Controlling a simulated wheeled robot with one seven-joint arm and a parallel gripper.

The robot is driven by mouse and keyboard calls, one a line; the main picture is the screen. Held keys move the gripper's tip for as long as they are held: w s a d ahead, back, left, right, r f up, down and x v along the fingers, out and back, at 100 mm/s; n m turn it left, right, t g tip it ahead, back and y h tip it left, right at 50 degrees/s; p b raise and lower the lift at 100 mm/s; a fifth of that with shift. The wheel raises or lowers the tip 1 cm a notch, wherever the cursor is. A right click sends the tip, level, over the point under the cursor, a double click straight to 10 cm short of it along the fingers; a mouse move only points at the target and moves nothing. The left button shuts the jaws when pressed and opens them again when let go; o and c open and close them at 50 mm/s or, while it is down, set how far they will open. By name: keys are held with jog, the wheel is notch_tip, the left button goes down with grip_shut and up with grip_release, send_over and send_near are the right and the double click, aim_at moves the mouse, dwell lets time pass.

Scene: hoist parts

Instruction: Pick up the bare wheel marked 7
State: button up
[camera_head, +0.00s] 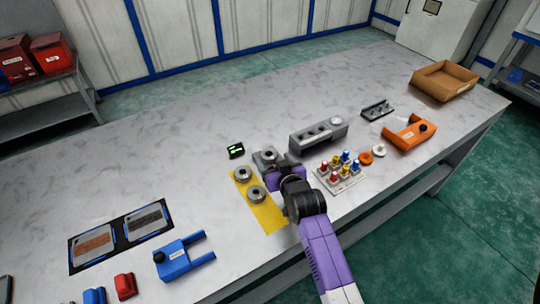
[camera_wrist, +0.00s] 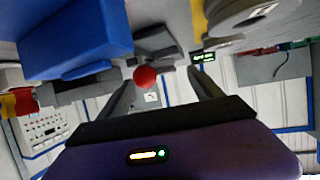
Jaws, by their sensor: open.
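Two grey wheels lie on a yellow mat (camera_head: 268,217) in the head view, one at the far end (camera_head: 242,174) and one nearer (camera_head: 256,193). I cannot read a number on either. My gripper (camera_head: 272,170) is just right of the mat, close to the wheels and a grey block with a round top (camera_head: 266,157). In the wrist view a large grey wheel with a pale label (camera_wrist: 250,16) shows at the top right, outside the fingers; its mark is not legible. My gripper (camera_wrist: 162,80) is open, and nothing shows held between its fingers.
A small dark display (camera_head: 236,151) stands behind the mat. A grey housing (camera_head: 318,134) and a tray of coloured pegs (camera_head: 340,172) stand to the right. A blue part (camera_head: 183,257) and a black panel (camera_head: 122,236) lie left. The table's back left is clear.

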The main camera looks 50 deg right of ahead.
aim_at(268, 153)
jog(key=shift+x, duration=2)
jog(key=shift+w+r, duration=0.1)
jog(key=shift+r, duration=0.05)
grip_shut()
